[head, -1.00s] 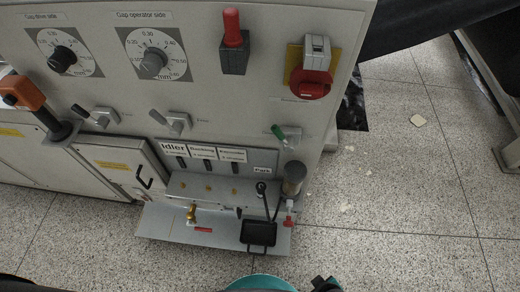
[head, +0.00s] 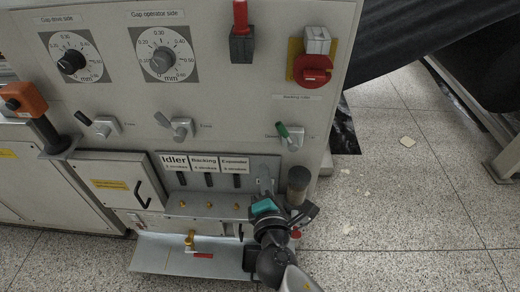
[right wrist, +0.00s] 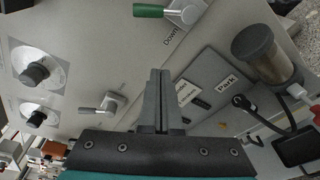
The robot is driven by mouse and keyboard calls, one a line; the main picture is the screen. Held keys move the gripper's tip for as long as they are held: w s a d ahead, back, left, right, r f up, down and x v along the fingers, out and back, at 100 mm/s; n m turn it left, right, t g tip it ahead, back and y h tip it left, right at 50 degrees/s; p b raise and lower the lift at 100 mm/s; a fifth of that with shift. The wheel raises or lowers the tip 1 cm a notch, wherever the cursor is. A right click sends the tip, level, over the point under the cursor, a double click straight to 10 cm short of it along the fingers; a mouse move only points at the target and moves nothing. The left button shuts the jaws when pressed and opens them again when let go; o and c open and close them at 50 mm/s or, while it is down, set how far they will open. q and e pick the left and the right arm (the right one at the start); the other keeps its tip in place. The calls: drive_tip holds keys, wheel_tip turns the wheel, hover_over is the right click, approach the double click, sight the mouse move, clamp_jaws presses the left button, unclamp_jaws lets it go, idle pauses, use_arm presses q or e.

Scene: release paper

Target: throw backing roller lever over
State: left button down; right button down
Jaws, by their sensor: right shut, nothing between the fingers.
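My right gripper (head: 265,184) is shut and empty, in front of the panel just right of the expander lever. My left gripper is not in view.
A dark-topped cylinder (head: 298,184) stands close right of my gripper. A green-handled lever (head: 283,131) is above it. A shelf (head: 160,255) with a brass valve (head: 190,238) juts out below. Open floor (head: 400,220) lies to the right.

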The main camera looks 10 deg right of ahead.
sight(287, 135)
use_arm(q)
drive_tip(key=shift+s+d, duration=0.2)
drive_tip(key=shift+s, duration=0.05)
use_arm(e)
drive_tip(key=w+d+r, duration=0.3)
drive_tip(key=w+d, duration=0.1)
drive_tip(key=w, duration=0.4)
drive_tip(key=shift+t, duration=0.3)
idle(0.6)
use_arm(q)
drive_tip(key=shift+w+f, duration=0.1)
use_arm(e)
drive_tip(key=shift+d+r, duration=0.15)
